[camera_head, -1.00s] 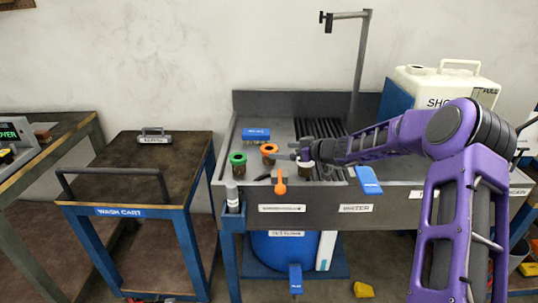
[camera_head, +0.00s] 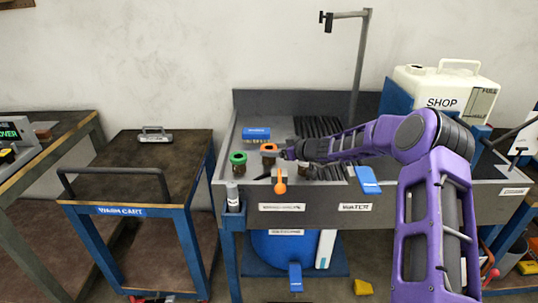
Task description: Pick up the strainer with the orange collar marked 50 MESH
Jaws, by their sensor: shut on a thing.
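The strainer with the orange collar (camera_head: 268,148) stands upright on the left part of the grey sink bench, its dark body below the collar. My gripper (camera_head: 277,150) reaches it from the right and is shut on it at collar height. The fingers are small and dark, and partly hide the collar's right side. Any marking on the collar is too small to read. I cannot tell whether the strainer is clear of the surface.
A green-collared strainer (camera_head: 238,158) stands close to the left, and a pale-collared one (camera_head: 304,163) below my gripper to the right. An orange-handled valve (camera_head: 280,186) is in front. The wash cart (camera_head: 150,160) has free room on top.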

